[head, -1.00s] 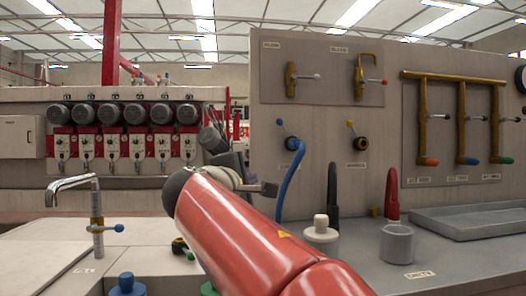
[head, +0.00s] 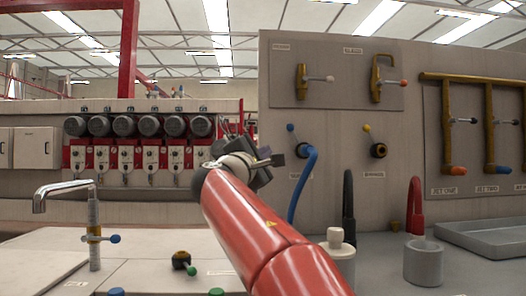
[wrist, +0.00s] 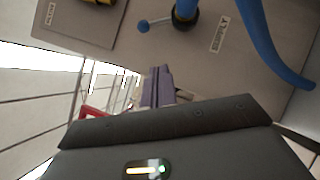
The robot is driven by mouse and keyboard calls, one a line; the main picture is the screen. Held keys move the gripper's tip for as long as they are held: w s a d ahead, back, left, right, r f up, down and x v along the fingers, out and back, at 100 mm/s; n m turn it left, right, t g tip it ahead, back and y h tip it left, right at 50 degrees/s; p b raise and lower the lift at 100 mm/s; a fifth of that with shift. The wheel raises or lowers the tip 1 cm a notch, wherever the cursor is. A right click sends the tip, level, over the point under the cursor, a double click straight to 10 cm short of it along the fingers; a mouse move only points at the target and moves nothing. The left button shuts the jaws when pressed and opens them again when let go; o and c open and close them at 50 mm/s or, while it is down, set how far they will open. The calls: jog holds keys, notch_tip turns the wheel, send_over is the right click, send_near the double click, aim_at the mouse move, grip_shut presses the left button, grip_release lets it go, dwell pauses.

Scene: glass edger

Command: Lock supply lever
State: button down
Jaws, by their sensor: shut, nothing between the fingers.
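The valve with a blue-knobbed lever (head: 291,128) is on the upright grey panel, with a blue hose (head: 308,180) curving down from it. Its lever slants up and left from the valve. In the wrist view the blue-knobbed lever (wrist: 144,26) is near the top, beside a small label that seems to read supply. My gripper (head: 275,160) is just left of and below this valve, apart from the lever. In the wrist view my gripper's fingers (wrist: 157,86) are together and empty, below the lever. The valve body is partly hidden by the hose.
A similar valve with a yellow-knobbed lever (head: 367,129) is to the right. Two brass taps (head: 302,84) are above. A grey cup (head: 424,264) and black and red hoses stand on the counter. A chrome faucet (head: 66,188) is at left.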

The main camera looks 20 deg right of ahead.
aim_at(294, 133)
jog(key=p+x, duration=0.1)
jog(key=x, duration=0.5)
jog(key=shift+d+r+p, duration=0.1)
jog(key=shift+p, duration=0.2)
jog(key=shift+s+d+r, duration=0.1)
jog(key=shift+d+r, duration=0.2)
jog(key=shift+d, duration=0.2)
jog(key=shift+s+d+r, duration=0.1)
jog(key=shift+d+r, duration=0.15)
jog(key=shift+d, duration=0.3)
jog(key=shift+d+r+p, duration=0.3)
jog(key=shift+d+p, duration=0.05)
jog(key=shift+d, duration=0.25)
